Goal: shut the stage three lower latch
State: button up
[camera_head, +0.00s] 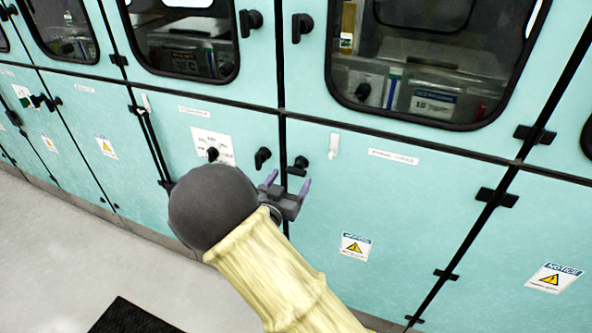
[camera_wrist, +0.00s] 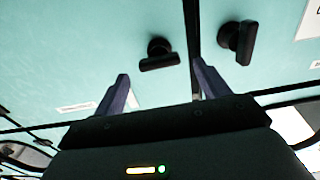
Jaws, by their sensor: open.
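Two black lower latches flank the seam between two teal lower doors. The right latch (camera_head: 299,167) has its handle lying nearly level; it shows in the wrist view (camera_wrist: 159,56) too. The left latch (camera_head: 262,157) has its handle closer to upright, and it also shows in the wrist view (camera_wrist: 238,41). I cannot read which is stage three. My gripper (camera_head: 287,182) is open and empty, its purple fingers pointing at the cabinet just below the right latch. In the wrist view the right latch lies beyond and between the fingertips (camera_wrist: 161,73), seemingly apart from them.
Windowed upper doors with their own black latches (camera_head: 302,26) are above. A small white tab (camera_head: 334,145) and a label strip (camera_head: 393,157) are right of the latches. Black hinges (camera_head: 497,197) stand out farther right. The grey floor (camera_head: 70,250) is open at the lower left.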

aim_at(294, 173)
jog(key=x, duration=0.5)
jog(key=shift+c, duration=0.4)
jog(key=c, duration=0.9)
